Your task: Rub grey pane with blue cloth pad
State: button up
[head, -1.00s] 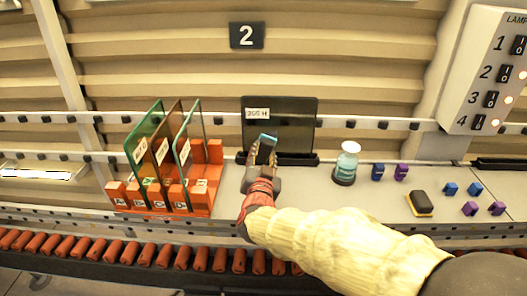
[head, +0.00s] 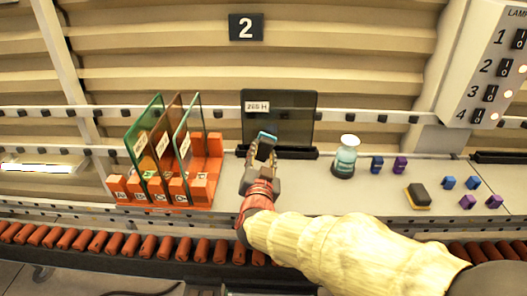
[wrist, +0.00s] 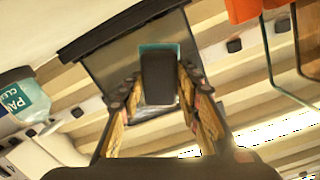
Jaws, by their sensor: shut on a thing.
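The grey pane (head: 290,113) stands upright in a black base (head: 292,153) at the back of the counter, with a small white label at its upper left. It also shows in the wrist view (wrist: 118,66). My gripper (head: 262,152) is in front of the pane's lower left part, shut on the blue cloth pad (head: 267,136). In the wrist view the pad shows as a dark block with a blue edge (wrist: 159,46) between the fingers (wrist: 160,90). It overlaps the pane there; I cannot tell whether it touches it.
An orange rack (head: 208,170) with several tinted panes stands left of my gripper. A bottle (head: 345,157) stands to the right, then small blue and purple blocks and a black-and-yellow pad (head: 418,197). A roller conveyor (head: 130,243) runs along the front.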

jog(key=shift+w, duration=0.15)
jog(key=shift+w+d+r+b, duration=0.1)
jog(key=shift+w+r+b, duration=0.05)
jog(key=shift+w, duration=1)
jog(key=shift+w+a+r+b, duration=0.1)
jog(key=shift+w+b, duration=0.05)
jog(key=shift+w, duration=0.95)
jog(key=shift+w+d+r+b, duration=0.1)
jog(key=shift+w+r+b, duration=0.05)
jog(key=shift+w, duration=1)
jog(key=shift+w, duration=1)
jog(key=shift+d, duration=0.1)
jog(key=shift+s+d+f+b, duration=0.1)
jog(key=shift+s+d+b, duration=0.1)
jog(key=shift+d+b, duration=1.35)
jog(key=shift+w+d+p, duration=0.15)
jog(key=shift+d+p, duration=0.2)
jog(key=shift+d, duration=0.05)
jog(key=shift+a, duration=0.1)
